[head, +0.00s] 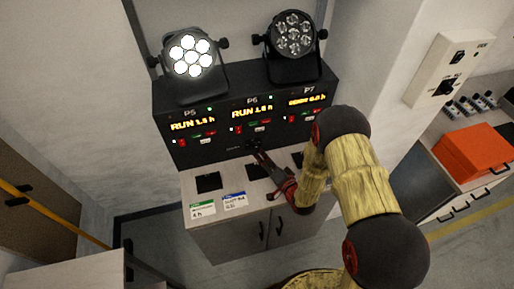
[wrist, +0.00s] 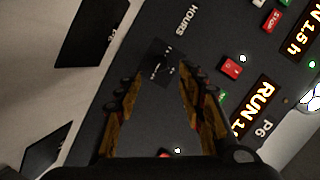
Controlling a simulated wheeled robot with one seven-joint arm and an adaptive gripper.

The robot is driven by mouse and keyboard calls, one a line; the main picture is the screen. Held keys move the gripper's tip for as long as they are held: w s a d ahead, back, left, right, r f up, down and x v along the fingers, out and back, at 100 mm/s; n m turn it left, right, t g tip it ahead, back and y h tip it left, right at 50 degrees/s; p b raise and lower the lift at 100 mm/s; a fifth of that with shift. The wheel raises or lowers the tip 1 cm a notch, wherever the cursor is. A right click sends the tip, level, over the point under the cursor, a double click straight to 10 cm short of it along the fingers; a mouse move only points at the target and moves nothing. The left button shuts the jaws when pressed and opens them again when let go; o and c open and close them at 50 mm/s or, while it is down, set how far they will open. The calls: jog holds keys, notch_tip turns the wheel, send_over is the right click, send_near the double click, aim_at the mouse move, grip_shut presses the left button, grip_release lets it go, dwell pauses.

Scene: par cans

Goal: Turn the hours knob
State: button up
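My gripper (wrist: 156,82) is open, with one finger on each side of the knob area in the wrist view. Nothing is held. I cannot tell whether either finger touches the knob. In the head view my gripper (head: 261,160) reaches toward the panel's lower middle. The knob's setting is too small to read.
The P5 (head: 192,124) and P6 (head: 252,113) displays read RUN; P7 (head: 307,101) reads READY. Red and green switches sit below them. A lit par can (head: 190,56) and an unlit one (head: 293,35) stand on top. Green and blue labelled cards lie on the counter (head: 222,185).

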aim_at(255, 147)
jog(key=x, duration=0.6)
jog(key=shift+w, duration=0.2)
jog(key=shift+c, duration=0.9)
jog(key=c, duration=0.7)
grip_shut()
